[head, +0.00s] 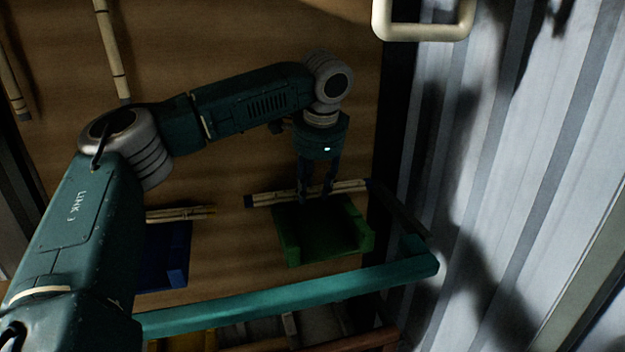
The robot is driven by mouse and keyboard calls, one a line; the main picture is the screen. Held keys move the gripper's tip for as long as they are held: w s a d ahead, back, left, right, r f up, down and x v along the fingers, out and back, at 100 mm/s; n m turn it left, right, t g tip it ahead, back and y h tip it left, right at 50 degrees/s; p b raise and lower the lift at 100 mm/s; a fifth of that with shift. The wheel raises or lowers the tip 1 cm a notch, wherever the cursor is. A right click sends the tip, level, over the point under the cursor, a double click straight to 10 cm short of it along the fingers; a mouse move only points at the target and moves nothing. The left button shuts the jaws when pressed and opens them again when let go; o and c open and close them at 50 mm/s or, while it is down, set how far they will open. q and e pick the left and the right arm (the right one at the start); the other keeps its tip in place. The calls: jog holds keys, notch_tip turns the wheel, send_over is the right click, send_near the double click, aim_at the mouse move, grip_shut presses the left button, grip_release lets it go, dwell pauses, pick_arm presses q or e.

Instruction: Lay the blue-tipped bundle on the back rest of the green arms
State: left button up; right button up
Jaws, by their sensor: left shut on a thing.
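The blue-tipped bundle (262,197) is a short stack of pale canes with dark blue ends, lying nearly level across the picture. My left gripper (315,196) points down and is shut on its middle, and its fingers hide that part. The green arms (292,250) stand just below the bundle in the picture, with a side piece at the left and right. The bundle runs along their far edge, where the back rest is. I cannot tell whether it touches the rest or hangs just above it. My right gripper is out of view.
A blue holder (177,277) stands to the left with another cane bundle (180,214) at its far edge. A teal bar (290,293) crosses in front. Long canes (112,50) lie at the upper left. A corrugated wall (500,170) closes the right side.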

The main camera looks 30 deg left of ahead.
pick_arm(q)
jog(key=shift+f, duration=0.1)
jog(key=shift+f, duration=0.1)
jog(key=o, duration=1.2)
jog(key=shift+r, duration=0.25)
jog(key=shift+s+d+r+b, duration=0.1)
jog(key=shift+r+b, duration=0.25)
jog(key=shift+b, duration=0.1)
jog(key=b+v, duration=0.2)
jog(key=v, duration=0.4)
jog(key=shift+s+d+r, duration=0.1)
jog(key=shift+r, duration=0.2)
